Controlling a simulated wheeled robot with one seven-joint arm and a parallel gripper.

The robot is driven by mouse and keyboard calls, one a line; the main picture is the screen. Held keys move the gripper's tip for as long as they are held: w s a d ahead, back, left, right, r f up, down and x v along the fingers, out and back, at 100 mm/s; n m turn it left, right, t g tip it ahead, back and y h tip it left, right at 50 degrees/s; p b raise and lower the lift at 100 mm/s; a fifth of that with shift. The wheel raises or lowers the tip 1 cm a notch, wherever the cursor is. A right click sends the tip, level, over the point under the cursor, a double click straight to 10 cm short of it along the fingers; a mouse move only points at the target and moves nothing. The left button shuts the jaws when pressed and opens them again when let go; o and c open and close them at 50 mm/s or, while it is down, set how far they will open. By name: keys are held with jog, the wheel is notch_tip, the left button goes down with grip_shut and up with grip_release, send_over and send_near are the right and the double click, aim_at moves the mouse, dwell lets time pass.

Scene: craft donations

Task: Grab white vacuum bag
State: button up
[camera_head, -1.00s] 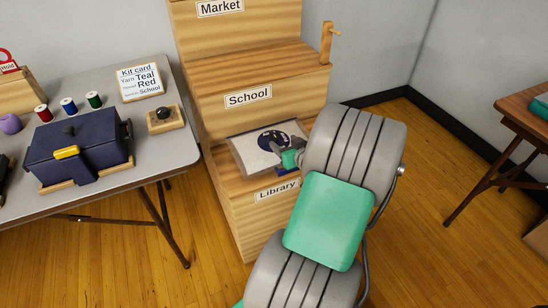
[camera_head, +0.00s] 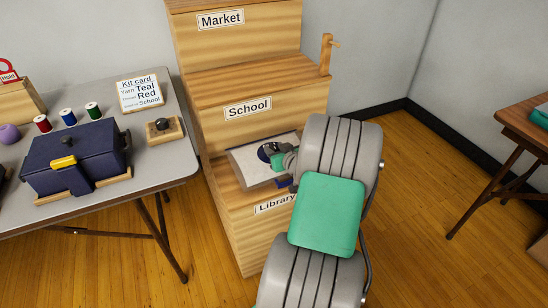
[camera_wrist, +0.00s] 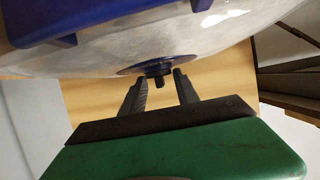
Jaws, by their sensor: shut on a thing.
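The white vacuum bag (camera_head: 246,163) lies on the shelf step marked Library, with a round dark blue valve patch on it. In the wrist view the pale, partly see-through bag (camera_wrist: 195,48) fills the upper part, with a blue disc and a small dark knob at its lower edge. My gripper (camera_head: 277,158) is at the valve, and my arm hides the bag's right side. In the wrist view my gripper (camera_wrist: 160,82) has its two dark fingers on either side of the knob, shut on the bag there.
The wooden stepped stand (camera_head: 225,230) also has steps marked Market and School. A wooden post with a peg (camera_head: 326,54) rises at its right. A grey table (camera_head: 178,160) with a dark blue case (camera_head: 80,150) and thread spools stands left. Open floor lies right, before another table (camera_head: 520,130).

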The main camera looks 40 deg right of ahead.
grip_shut()
dwell(0.4)
